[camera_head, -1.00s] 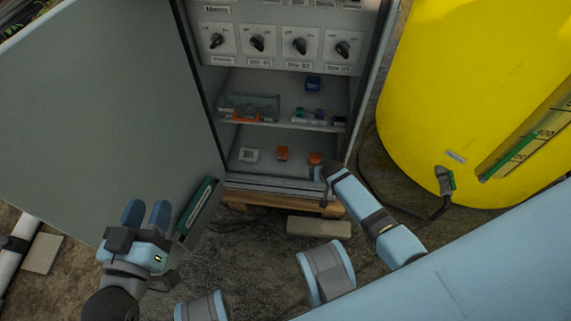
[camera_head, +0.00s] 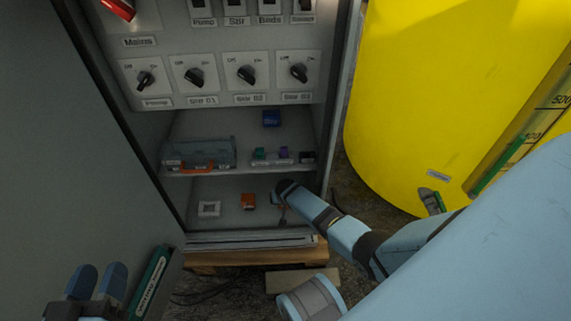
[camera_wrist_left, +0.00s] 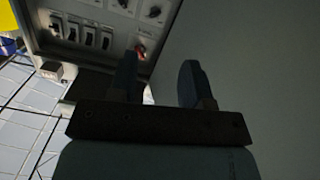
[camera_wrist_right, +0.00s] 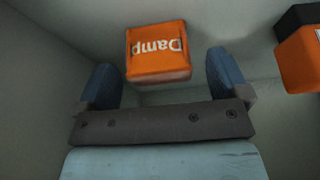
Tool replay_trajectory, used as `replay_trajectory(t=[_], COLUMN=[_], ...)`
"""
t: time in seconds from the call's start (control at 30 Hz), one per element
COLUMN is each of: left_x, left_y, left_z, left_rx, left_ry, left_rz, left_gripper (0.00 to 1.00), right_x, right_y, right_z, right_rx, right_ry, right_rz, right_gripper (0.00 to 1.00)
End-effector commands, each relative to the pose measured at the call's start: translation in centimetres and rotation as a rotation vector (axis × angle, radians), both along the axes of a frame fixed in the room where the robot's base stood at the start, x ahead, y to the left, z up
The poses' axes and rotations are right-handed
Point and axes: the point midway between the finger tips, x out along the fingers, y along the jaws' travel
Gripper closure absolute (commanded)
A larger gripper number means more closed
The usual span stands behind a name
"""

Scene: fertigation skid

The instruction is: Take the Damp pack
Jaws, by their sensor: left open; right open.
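The Damp pack (camera_wrist_right: 157,50) is a small orange box with white lettering. In the right wrist view it lies just beyond my right gripper (camera_wrist_right: 160,85), between the lines of its two open fingers and not clasped. The lettering appears upside down there. In the head view my right gripper (camera_head: 282,196) reaches into the cabinet's lowest compartment and largely hides the pack. My left gripper (camera_head: 97,282) is open and empty by the cabinet door; it also shows in the left wrist view (camera_wrist_left: 157,70).
A second orange pack (camera_head: 248,201) and a white square piece (camera_head: 209,209) sit left of my right gripper. The shelf above (camera_head: 240,171) holds a clear case (camera_head: 198,153) and small coloured items. The cabinet's right wall and a yellow tank (camera_head: 420,90) stand close to my right arm.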

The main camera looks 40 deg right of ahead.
Motion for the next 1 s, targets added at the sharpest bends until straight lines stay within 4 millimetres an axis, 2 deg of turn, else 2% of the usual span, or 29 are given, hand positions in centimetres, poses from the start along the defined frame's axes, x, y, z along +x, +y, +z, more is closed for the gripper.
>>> replay_trajectory(t=[0.03, 0.1, 0.43, 0.47, 0.67, 0.7, 1.0], left_x=[0.3, 0.7, 1.0, 1.0, 1.0, 1.0, 1.0], left_y=[0.2, 0.4, 0.6, 0.6, 0.6, 0.5, 0.5], left_z=[-0.7, -0.4, 0.2, 0.2, 0.2, 0.2, 0.4], left_rx=[0.018, 0.042, 0.062, 0.062, 0.061, 0.061, 0.059], left_ry=[-0.028, -0.070, -0.109, -0.109, -0.109, -0.109, -0.108], left_rz=[-0.001, 0.000, 0.004, 0.004, 0.003, 0.003, 0.002], left_gripper=[0.55, 0.55, 0.55, 0.55, 0.55, 0.55, 0.55], right_x=[0.3, 0.6, 0.7, 0.7, 0.7, 0.7, 0.7], right_y=[-0.2, -0.3, -0.5, -0.5, -0.5, -0.5, -0.5], right_z=[-1.3, -1.9, -2.1, -2.1, -2.1, -2.1, -1.9], right_rx=[0.000, -0.001, -0.001, -0.001, -0.001, -0.001, -0.001], right_ry=[0.000, -0.001, -0.001, -0.001, -0.001, -0.001, -0.001], right_rz=[0.000, 0.000, 0.000, 0.000, 0.000, 0.000, 0.000], right_gripper=[0.06, 0.06, 0.06, 0.11, 0.57, 0.61, 0.61])
